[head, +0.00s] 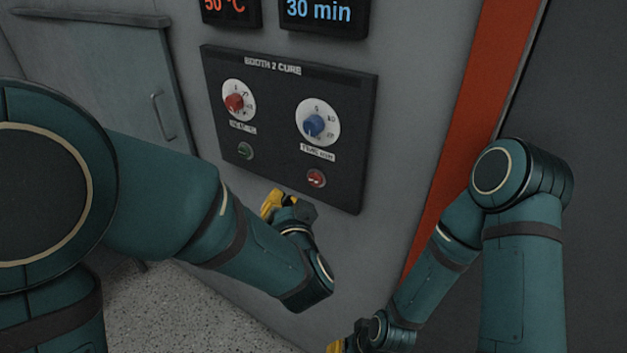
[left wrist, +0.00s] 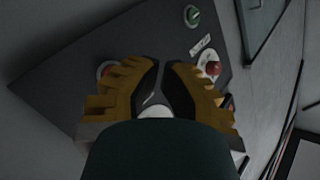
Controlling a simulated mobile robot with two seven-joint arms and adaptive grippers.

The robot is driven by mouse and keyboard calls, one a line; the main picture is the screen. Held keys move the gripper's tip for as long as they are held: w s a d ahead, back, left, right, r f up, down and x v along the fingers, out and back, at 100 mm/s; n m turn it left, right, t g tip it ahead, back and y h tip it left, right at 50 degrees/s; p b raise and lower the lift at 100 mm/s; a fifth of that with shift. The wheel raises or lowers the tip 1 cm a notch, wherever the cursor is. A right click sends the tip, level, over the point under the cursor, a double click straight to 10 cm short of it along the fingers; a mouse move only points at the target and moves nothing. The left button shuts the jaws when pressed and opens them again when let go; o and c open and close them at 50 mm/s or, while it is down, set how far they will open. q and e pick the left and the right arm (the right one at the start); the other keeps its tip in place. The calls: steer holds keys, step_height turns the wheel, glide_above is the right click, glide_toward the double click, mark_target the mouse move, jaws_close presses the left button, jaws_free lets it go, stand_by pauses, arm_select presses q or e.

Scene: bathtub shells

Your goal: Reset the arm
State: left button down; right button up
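My left gripper (head: 274,204) hangs in front of the lower edge of the dark control panel (head: 285,175) in the head view, apart from the knobs. In the left wrist view its two yellow fingers with black pads (left wrist: 161,68) are brought nearly together, with only a thin gap at the tips and nothing held. My left arm (head: 170,215) reaches across from the left. My right gripper (head: 336,347) shows only as a bit of yellow at the bottom edge; its fingertips are cut off. My right arm (head: 520,270) hangs bent at the right.
The panel carries a red knob (head: 235,102), a blue knob (head: 315,126), a green button (head: 245,151) and a red button (head: 316,178). Displays above read 50 °C and 30 min (head: 320,12). A grey door (head: 100,75) is left; an orange strip (head: 470,110) runs down the right.

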stand_by(0.3)
arm_select(q)
steer(key=s+a+f+n+g+h, duration=0.1)
steer(key=a+f+g+h, duration=0.15)
steer(key=f, duration=0.75)
steer(key=s+a+f+n+g+h, duration=0.15)
steer(key=f+g, duration=0.25)
steer(key=f, duration=0.6)
steer(key=s+a+f+n+g+h, duration=0.1)
steer(key=s+a+f+n+g, duration=0.1)
steer(key=s+f+g, duration=0.2)
steer(key=s+a+f+n+g+h, duration=0.1)
steer(key=s+f+g, duration=0.3)
steer(key=s+f, duration=0.5)
steer(key=shift+s+a+n+h, duration=0.3)
steer(key=shift+s+a+n, duration=0.05)
steer(key=shift+s+n, duration=0.5)
